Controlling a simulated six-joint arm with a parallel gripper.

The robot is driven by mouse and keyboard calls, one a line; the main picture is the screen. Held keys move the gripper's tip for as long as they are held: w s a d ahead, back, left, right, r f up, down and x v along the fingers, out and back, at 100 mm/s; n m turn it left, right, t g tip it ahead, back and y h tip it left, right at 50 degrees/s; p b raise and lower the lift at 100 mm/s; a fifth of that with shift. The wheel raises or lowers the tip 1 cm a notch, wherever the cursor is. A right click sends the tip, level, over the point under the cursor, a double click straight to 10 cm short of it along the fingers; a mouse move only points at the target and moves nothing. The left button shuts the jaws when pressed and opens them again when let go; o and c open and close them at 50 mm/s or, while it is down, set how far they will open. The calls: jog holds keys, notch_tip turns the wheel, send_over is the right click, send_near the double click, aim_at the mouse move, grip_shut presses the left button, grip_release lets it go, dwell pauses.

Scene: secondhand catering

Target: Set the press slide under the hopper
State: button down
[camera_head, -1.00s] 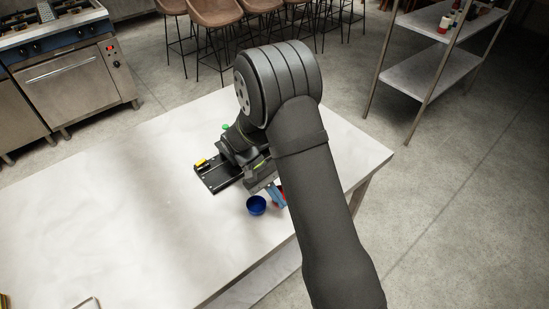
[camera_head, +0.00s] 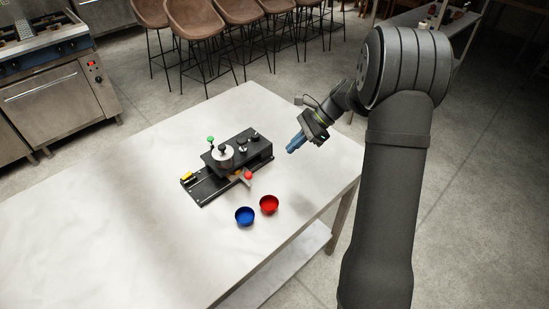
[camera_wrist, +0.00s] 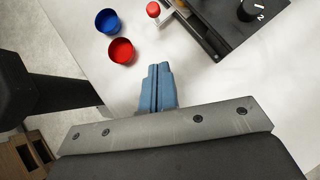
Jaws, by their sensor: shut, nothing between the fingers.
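The press (camera_head: 240,152) is a black machine on the table with a round metal hopper (camera_head: 222,157), a green-knobbed lever (camera_head: 211,141) and a dark knob. A black slide track (camera_head: 205,187) with a yellow block (camera_head: 187,177) extends to its front left. A red ball knob (camera_head: 248,175) sits on a bar at the press's front; it also shows in the wrist view (camera_wrist: 153,9). I cannot tell exactly where the slide sits. My gripper (camera_head: 293,148) has blue fingers, shut and empty, above the table right of the press; they also show in the wrist view (camera_wrist: 158,78).
A blue cup (camera_head: 245,216) and a red cup (camera_head: 269,204) stand in front of the press, near the table's right edge. The white table (camera_head: 110,215) is clear at the left. Bar stools (camera_head: 200,27) and an oven (camera_head: 62,97) stand beyond it.

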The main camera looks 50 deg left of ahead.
jog(key=x, duration=0.8)
jog(key=shift+s+f, duration=0.2)
jog(key=shift+s, duration=0.1)
jog(key=s, duration=0.1)
jog(key=s+a, duration=0.1)
jog(key=s, duration=0.1)
jog(key=shift+a+f, duration=0.35)
jog(key=shift+s+a, duration=0.25)
jog(key=shift+s, duration=0.2)
